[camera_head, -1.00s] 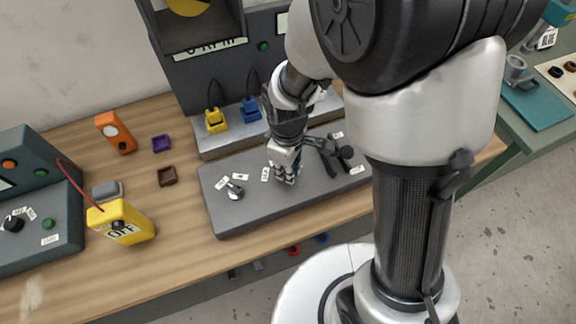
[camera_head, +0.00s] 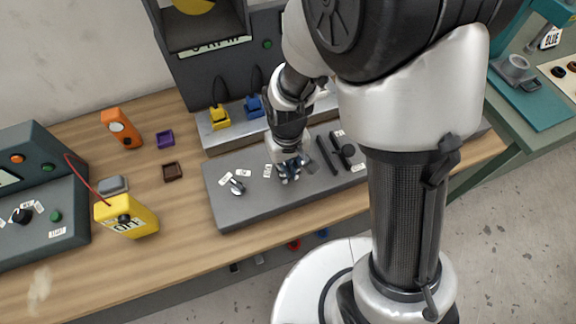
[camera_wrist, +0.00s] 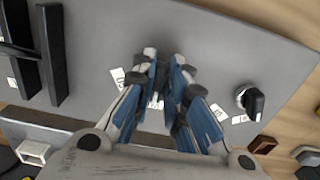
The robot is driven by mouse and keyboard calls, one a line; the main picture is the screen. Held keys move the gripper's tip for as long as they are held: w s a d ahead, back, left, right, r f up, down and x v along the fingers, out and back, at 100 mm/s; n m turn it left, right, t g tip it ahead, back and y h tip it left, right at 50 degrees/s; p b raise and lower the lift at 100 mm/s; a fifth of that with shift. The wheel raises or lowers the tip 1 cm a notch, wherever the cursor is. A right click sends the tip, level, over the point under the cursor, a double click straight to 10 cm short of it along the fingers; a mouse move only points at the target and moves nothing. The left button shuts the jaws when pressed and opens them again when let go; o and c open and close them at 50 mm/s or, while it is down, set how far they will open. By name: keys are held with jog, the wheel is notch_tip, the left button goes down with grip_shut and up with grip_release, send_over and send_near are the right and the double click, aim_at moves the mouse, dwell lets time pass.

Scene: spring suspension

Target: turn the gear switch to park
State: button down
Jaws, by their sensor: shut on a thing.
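The gear switch is hidden between the fingers of my gripper (camera_head: 290,172), which is down on the grey sloped panel (camera_head: 262,205). In the wrist view the blue-and-grey fingers (camera_wrist: 166,78) are close together around a spot with white labels beside it. The switch itself does not show, so its setting cannot be read. The panel (camera_wrist: 225,42) fills most of that view. A separate small knob with a dark handle (camera_wrist: 252,100) and labels lies to the right of the fingers there. It also shows left of my gripper in the head view (camera_head: 237,188).
Black rails with a lever (camera_head: 343,152) stand right of my gripper on the panel. Yellow (camera_head: 219,119) and blue (camera_head: 254,107) connectors sit behind it. A yellow box marked OFF (camera_head: 126,216) and an orange meter (camera_head: 121,128) stand left. The wood between is partly clear.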

aim_at(288, 170)
dwell(0.5)
jog(key=c, duration=1.6)
grip_release()
jog(key=shift+r, duration=0.1)
notch_tip(288, 170, up, 12)
